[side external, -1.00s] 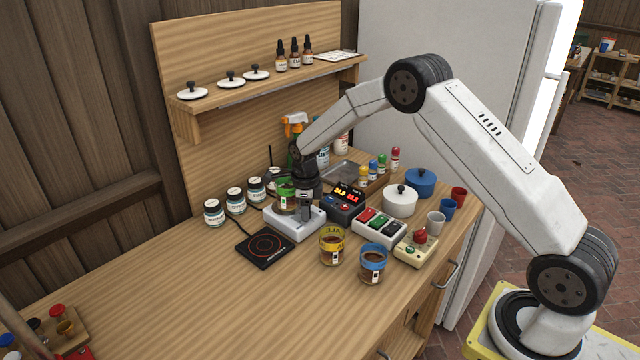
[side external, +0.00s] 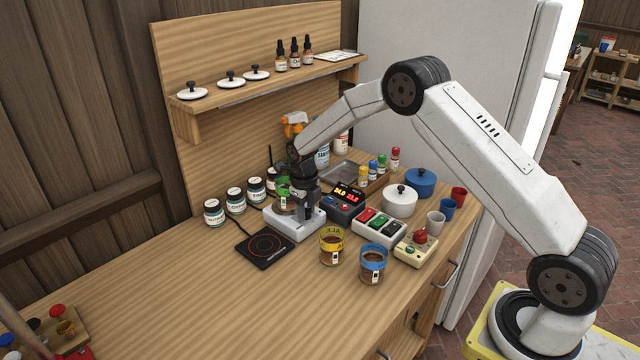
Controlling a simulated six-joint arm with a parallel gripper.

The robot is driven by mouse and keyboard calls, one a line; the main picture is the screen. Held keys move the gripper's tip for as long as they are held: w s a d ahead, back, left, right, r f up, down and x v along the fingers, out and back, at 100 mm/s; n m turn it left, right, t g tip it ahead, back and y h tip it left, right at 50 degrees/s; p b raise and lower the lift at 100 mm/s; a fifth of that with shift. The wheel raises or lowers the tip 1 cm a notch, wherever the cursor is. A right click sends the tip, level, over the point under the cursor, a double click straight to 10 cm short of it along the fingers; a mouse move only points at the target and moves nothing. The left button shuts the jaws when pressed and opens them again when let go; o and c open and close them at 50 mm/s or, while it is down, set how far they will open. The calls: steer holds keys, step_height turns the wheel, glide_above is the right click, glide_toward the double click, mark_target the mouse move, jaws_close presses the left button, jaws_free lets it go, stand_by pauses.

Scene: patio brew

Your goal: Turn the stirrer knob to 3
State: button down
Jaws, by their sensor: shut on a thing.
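The white stirrer (side external: 289,229) stands on the wooden bench near the middle of the side external view. A jar with a green band (side external: 284,192) stands on its top plate, partly behind my gripper. My gripper (side external: 306,216) reaches down to the stirrer's front right part, with its fingers shut on the stirrer knob. The fingers hide the knob, so its pointer and any numbers cannot be read.
A black hot plate (side external: 264,247) lies at the left. A display box (side external: 345,203) and a switch box (side external: 379,228) stand close at the right. Yellow-banded (side external: 332,246) and blue-banded (side external: 372,264) jars stand in front.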

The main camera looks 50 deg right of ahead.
steer(key=shift+a, duration=0.1)
steer(key=shift+c, duration=1.9)
jaws_free()
steer(key=shift+a+r, duration=0.15)
steer(key=shift+r, duration=3.75)
